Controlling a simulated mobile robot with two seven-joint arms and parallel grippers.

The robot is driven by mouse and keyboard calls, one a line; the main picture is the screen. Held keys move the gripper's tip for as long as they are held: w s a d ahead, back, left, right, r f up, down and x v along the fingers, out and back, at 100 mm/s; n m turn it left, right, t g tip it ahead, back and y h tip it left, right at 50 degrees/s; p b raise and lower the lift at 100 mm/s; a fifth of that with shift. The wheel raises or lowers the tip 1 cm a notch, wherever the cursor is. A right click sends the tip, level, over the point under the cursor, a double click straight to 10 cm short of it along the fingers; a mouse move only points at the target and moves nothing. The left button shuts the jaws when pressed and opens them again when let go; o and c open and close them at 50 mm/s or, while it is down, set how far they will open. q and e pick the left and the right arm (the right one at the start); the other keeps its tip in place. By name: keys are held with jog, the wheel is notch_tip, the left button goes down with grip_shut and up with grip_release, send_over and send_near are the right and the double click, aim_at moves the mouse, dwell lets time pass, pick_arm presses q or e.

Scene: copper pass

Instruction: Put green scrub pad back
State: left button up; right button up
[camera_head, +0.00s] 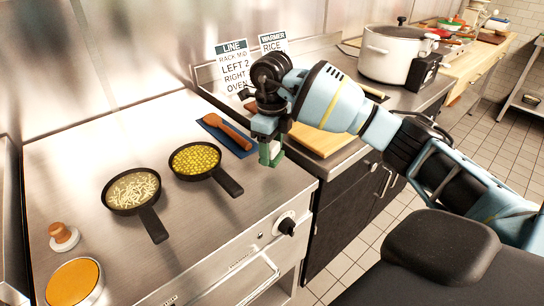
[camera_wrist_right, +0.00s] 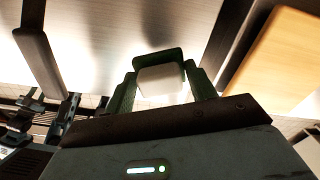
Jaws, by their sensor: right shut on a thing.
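The green scrub pad (camera_head: 269,154), a small block with green and whitish parts, is in my right gripper (camera_head: 268,148). The gripper is shut on it and holds it over the right front part of the steel counter, right of the pan with yellow food. In the right wrist view the pad (camera_wrist_right: 160,79) shows its pale face and dark green edge between the two fingers of the gripper (camera_wrist_right: 160,85). The gripper hides part of the pad. My left gripper is not in view.
Two black pans, one with yellow food (camera_head: 195,158) and one with pale shreds (camera_head: 132,188), stand on the counter (camera_head: 90,150). A brown-handled tool lies on a blue cloth (camera_head: 213,121) behind. A wooden board (camera_head: 322,141) and white pot (camera_head: 398,54) are at right.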

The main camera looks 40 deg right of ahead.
aim_at(272, 158)
jog(key=shift+w+d+f, duration=0.15)
jog(key=shift+w+d, duration=0.1)
jog(key=shift+f, duration=1.6)
jog(key=shift+f, duration=0.1)
jog(key=o, duration=1)
jog(key=shift+f, duration=0.1)
jog(key=shift+c, duration=0.2)
notch_tip(272, 158, up, 12)
jog(key=shift+r, duration=0.2)
